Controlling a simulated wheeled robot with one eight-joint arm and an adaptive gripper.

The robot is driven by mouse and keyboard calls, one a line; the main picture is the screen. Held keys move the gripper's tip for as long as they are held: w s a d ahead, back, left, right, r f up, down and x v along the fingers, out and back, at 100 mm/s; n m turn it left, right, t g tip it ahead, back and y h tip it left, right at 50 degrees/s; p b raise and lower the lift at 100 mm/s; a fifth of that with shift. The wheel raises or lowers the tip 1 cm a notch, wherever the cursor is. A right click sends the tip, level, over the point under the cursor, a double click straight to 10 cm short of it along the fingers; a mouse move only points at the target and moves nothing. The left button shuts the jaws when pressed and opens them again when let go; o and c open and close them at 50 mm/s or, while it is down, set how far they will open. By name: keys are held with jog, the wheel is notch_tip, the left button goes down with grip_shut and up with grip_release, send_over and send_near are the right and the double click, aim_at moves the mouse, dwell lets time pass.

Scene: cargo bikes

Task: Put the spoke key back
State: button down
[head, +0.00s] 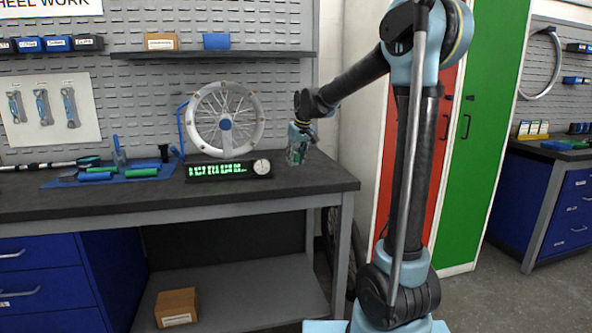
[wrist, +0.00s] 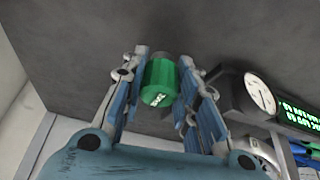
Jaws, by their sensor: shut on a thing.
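My gripper (head: 298,152) is above the right end of the workbench, right of the wheel stand. In the wrist view my gripper (wrist: 160,92) is shut on a green cylinder (wrist: 158,82) with white lettering and a grey end. I cannot tell whether this is the spoke key. A blue mat (head: 62,184) on the bench holds blue-handled and green-handled tools.
The workbench (head: 310,180) is bare at its right end. A spoked wheel (head: 253,138) stands behind a lit green display with a clock (head: 262,167). A shelf (head: 225,54) hangs above. Red and green lockers (head: 490,120) stand to the right. A cardboard box (head: 177,307) sits below.

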aim_at(297, 163)
notch_tip(297, 163, down, 4)
jog(key=shift+f, duration=0.1)
jog(key=shift+s+f, duration=0.25)
dwell(0.4)
jog(key=c, duration=1.3)
grip_release()
jog(key=shift+o, duration=0.3)
jog(key=shift+w+f, duration=0.15)
jog(key=shift+f, duration=0.15)
jog(key=shift+r, duration=0.15)
